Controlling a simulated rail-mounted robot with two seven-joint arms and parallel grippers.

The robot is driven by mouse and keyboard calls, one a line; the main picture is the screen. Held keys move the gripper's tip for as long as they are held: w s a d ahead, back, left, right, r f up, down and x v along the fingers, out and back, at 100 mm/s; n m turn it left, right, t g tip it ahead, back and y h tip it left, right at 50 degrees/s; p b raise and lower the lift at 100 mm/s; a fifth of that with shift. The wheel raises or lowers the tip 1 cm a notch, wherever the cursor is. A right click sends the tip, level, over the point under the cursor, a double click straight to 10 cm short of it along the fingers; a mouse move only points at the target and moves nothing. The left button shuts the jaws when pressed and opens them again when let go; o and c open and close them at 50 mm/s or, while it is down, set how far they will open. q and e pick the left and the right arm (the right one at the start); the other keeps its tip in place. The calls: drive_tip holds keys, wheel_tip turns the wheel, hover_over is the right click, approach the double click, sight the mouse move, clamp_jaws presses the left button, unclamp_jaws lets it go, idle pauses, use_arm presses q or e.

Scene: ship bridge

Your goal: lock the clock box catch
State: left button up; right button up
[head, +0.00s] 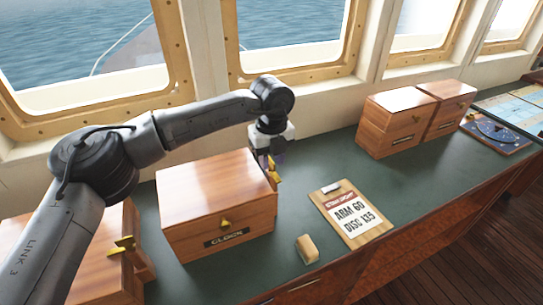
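The clock box (185,205) is a reddish wooden box with a closed lid and a dark CLOCK label (227,237) on its front. A small brass piece (225,223) sits above the label. Another brass piece, which looks like the catch (274,172), is at the box's right side near the upper corner. My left gripper (268,160) points down just behind and above this brass piece, at the box's right side. Its fingers are small and partly hidden, so I cannot tell whether they touch the brass or are open. My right gripper is not in view.
A clipboard (368,236) reading ARM 60, DISC 135 and a small tan block (307,249) lie on the green counter (310,160). Another wooden box (95,280) with a brass lever (121,244) stands at lower left. Two wooden boxes (392,140) (447,128) and a blue dial (495,131) stand right.

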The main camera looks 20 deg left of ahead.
use_arm(q)
drive_tip(key=shift+f, duration=0.1)
clamp_jaws()
idle(0.3)
drive_tip(key=shift+m, duration=0.3)
drive_tip(key=shift+m+b, duration=0.45)
drive_tip(key=shift+m, duration=0.65)
drive_tip(key=m, duration=0.3)
drive_tip(key=shift+m, duration=0.4)
drive_tip(key=m, duration=0.5)
drive_tip(key=shift+b, duration=0.3)
drive_tip(key=m, duration=0.6)
drive_tip(key=shift+m, duration=0.3)
